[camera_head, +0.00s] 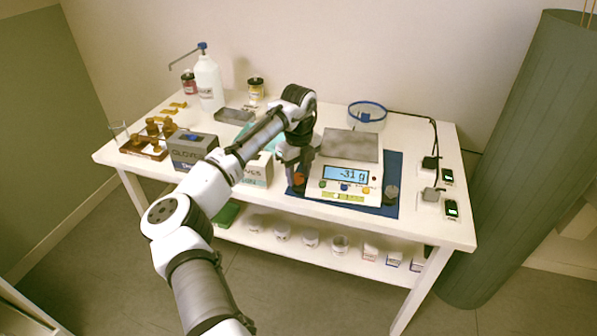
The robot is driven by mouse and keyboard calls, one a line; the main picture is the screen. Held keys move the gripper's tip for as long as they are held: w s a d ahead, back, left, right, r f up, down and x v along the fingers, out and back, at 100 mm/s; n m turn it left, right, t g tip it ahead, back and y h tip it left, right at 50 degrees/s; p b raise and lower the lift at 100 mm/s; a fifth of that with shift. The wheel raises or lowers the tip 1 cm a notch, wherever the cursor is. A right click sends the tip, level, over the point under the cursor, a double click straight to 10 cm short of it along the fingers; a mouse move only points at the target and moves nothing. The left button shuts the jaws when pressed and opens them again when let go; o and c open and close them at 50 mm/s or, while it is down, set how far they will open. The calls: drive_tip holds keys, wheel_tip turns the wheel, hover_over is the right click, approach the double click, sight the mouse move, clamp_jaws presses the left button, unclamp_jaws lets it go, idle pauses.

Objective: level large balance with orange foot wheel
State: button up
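The large balance (350,146) stands on a blue mat at the right half of the table. It has a grey weighing plate, and its display (346,175) reads about -31 g. An orange foot wheel (298,180) shows at its front left corner. A grey knob (392,191) shows at its front right. My gripper (294,168) points down at the front left corner, right at the orange wheel. It partly hides the wheel. Whether the fingers touch or grip it is too small to tell.
The blue mat (381,211) reaches near the table's front edge. Boxes of gloves (190,148) stand left of my gripper. A blue-rimmed round dish (367,112) is behind the balance. Black and grey plugs and small lit devices (450,208) lie at right. A large green cylinder (535,150) stands beside the table.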

drive_tip(key=c, duration=0.7)
drive_tip(key=shift+n+p, duration=0.3)
drive_tip(key=shift+p, duration=0.1)
drive_tip(key=shift+r+n+p, duration=0.15)
drive_tip(key=shift+n+p, duration=0.8)
drive_tip(key=shift+n, duration=0.05)
drive_tip(key=n+p, duration=0.3)
drive_tip(key=n, duration=0.1)
drive_tip(key=shift+n+p, duration=0.3)
drive_tip(key=shift+p, duration=0.1)
drive_tip(key=n+p, duration=0.5)
drive_tip(key=n, duration=0.1)
drive_tip(key=shift+w+n+p, duration=0.1)
drive_tip(key=shift+n+p, duration=1.45)
drive_tip(key=shift+n, duration=0.75)
